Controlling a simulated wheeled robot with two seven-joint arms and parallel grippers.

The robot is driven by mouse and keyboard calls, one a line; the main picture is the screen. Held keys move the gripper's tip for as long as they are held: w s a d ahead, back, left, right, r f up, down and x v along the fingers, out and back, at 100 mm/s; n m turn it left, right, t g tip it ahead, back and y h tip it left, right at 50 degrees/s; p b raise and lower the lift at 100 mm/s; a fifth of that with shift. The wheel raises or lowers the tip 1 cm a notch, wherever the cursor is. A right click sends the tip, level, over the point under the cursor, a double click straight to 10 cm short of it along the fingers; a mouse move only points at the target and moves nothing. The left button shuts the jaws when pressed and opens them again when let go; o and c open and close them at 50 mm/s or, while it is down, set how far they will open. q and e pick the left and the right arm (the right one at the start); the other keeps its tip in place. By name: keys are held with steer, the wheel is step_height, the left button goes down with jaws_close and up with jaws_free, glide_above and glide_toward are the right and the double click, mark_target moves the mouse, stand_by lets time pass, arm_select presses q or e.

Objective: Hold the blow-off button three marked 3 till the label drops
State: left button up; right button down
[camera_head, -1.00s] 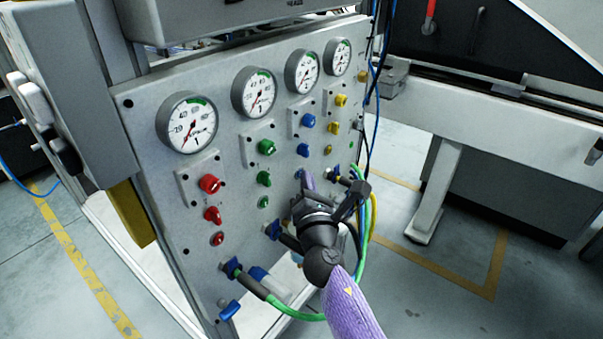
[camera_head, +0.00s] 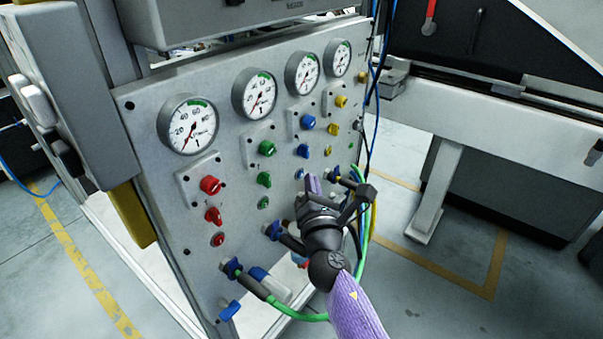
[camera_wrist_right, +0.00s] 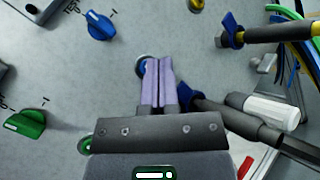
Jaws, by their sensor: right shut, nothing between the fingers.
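The grey control panel (camera_head: 140,122) has red, green, blue and yellow columns of controls, each under a gauge. The small blue round button low in the third column (camera_head: 299,173) shows just left of my right gripper's tips; its mark 3 is not readable. In the right wrist view the blue button (camera_wrist_right: 143,64) is partly hidden behind the purple fingertips. My right gripper (camera_head: 312,184) is shut and empty, pointing at the panel by that button; it also shows in the wrist view (camera_wrist_right: 158,66). I cannot tell whether it touches the button. No label is visible.
Blue-handled fittings (camera_head: 272,231) with hoses stick out below. A green hose (camera_head: 300,315) runs under my right arm.

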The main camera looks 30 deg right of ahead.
arm_select(q)
steer(key=shift+r, duration=0.1)
arm_select(e)
steer(key=shift+s+d, duration=0.1)
steer(key=shift+s, duration=0.2)
arm_select(q)
steer(key=shift+w, duration=0.1)
arm_select(e)
steer(key=shift+s+d+p, duration=0.15)
steer(key=shift+s+d, duration=0.05)
steer(key=shift+s, duration=0.25)
steer(key=shift+s+d+p, duration=0.15)
steer(key=shift+s+d, duration=0.05)
steer(key=shift+s, duration=0.25)
steer(key=shift+s+d, duration=0.25)
steer(key=shift+s, duration=0.3)
steer(key=shift+s+d, duration=0.2)
steer(key=shift+s, duration=0.35)
steer(key=shift+s+d, duration=0.15)
steer(key=shift+s, duration=0.15)
arm_select(q)
steer(key=shift+w+r, duration=0.25)
steer(key=shift+r, duration=0.05)
steer(key=shift+s, duration=0.25)
